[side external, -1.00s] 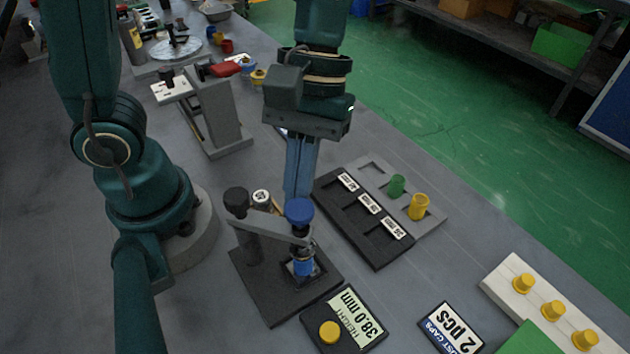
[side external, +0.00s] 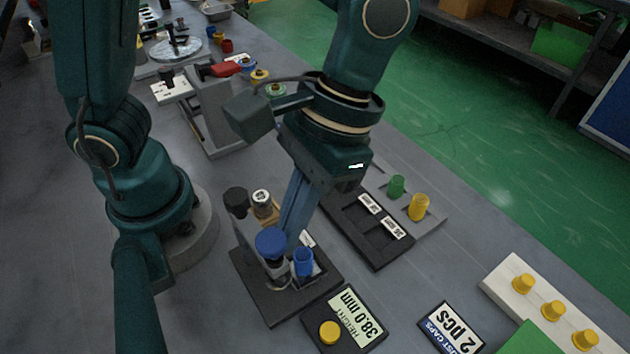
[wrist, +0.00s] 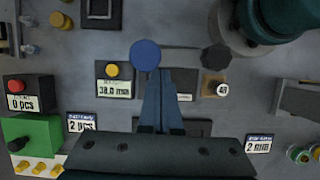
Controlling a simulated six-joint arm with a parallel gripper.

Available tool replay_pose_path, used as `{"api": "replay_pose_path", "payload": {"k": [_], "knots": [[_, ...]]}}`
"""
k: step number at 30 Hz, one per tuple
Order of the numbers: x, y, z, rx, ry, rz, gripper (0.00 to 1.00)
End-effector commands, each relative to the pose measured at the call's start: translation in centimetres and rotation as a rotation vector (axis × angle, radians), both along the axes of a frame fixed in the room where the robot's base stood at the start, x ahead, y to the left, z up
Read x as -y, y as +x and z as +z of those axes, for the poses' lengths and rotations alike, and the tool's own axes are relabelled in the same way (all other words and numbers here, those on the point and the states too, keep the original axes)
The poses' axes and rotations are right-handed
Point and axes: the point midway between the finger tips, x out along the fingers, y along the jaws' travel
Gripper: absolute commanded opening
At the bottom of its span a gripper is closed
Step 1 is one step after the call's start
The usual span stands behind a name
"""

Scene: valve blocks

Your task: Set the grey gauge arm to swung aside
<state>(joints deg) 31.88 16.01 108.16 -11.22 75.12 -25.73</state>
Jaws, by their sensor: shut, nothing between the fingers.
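The grey gauge arm (wrist: 185,53) runs from a black post knob (side external: 236,198) to a blue knob (side external: 270,243) at its free end. In the side view the blue knob is to the left of the blue valve block (side external: 303,262), which sits upright in the nest of the black gauge base (side external: 275,307). The block's top is uncovered. My gripper (side external: 286,236) is shut and empty, fingers pointing down right beside the blue knob; in the wrist view the fingertips (wrist: 160,75) meet the knob's lower edge. Whether they touch it I cannot tell. The fingers hide part of the nest.
A height display (side external: 345,315) reading 38.0 mm stands by the base. A black sorting tray (side external: 375,250) and a grey tray (side external: 435,218) with green and yellow pieces lie behind my gripper. A small round-topped part (side external: 261,199) stands by the post.

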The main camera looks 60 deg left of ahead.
Motion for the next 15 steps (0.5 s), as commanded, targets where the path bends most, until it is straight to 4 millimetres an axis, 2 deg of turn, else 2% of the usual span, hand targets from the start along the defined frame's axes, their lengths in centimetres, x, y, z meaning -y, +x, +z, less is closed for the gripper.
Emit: {"api": "replay_pose_path", "payload": {"k": [15], "knots": [[0.9, -2.9, 0.0, 0.0, 0.0, -0.471, 0.0]]}}
